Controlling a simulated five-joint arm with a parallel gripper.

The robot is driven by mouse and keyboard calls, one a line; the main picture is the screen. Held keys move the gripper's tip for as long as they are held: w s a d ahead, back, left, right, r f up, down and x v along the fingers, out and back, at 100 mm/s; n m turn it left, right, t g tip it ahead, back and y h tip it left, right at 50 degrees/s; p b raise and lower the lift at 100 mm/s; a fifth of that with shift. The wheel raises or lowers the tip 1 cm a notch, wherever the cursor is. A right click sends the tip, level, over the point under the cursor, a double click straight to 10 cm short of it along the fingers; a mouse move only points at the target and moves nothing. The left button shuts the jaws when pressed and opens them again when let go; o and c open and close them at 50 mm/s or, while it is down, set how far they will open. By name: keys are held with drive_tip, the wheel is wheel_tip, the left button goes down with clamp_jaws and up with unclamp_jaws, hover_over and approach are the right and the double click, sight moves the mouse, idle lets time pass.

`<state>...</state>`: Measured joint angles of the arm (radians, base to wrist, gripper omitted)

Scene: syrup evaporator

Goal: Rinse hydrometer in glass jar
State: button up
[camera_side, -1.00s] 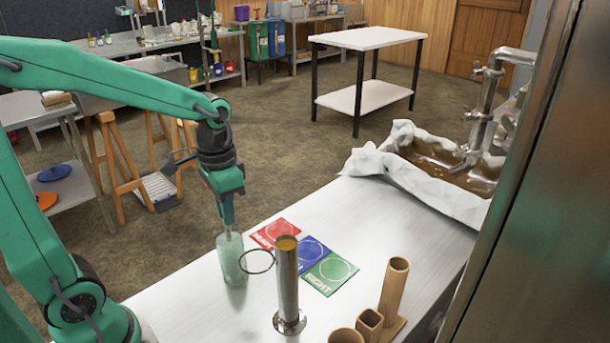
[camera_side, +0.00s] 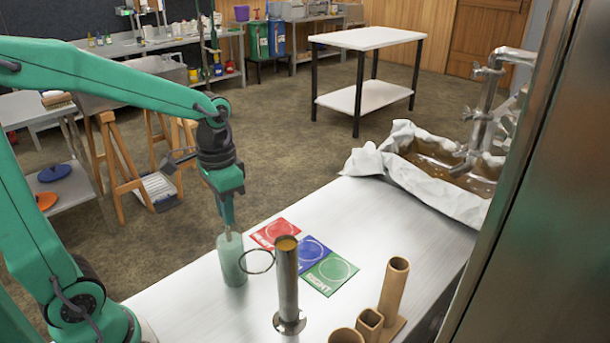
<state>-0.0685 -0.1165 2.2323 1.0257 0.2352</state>
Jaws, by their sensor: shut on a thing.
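The glass jar (camera_side: 232,264) stands upright on the metal table, left of the steel cup. It is pale green and looks cloudy. My gripper (camera_side: 228,226) points down right at the jar's mouth and is shut on the hydrometer. The hydrometer is hardly visible; its lower part is hidden in the jar, and I cannot tell how deep it reaches. A thin dark ring (camera_side: 257,261) sticks out to the right of the jar.
A tall steel cylinder (camera_side: 288,285) filled with amber liquid stands close right. Red (camera_side: 274,233), blue (camera_side: 310,254) and green (camera_side: 331,273) cards lie behind it. Brown tube holders (camera_side: 393,290) stand front right. A cloth-lined syrup pan (camera_side: 425,190) is at the back right.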

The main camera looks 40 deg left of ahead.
drive_tip(key=shift+f, duration=0.4)
idle(0.7)
drive_tip(key=shift+r, duration=0.1)
wheel_tip(320, 180, up, 16)
drive_tip(key=shift+r, duration=0.15)
idle(2.2)
idle(0.5)
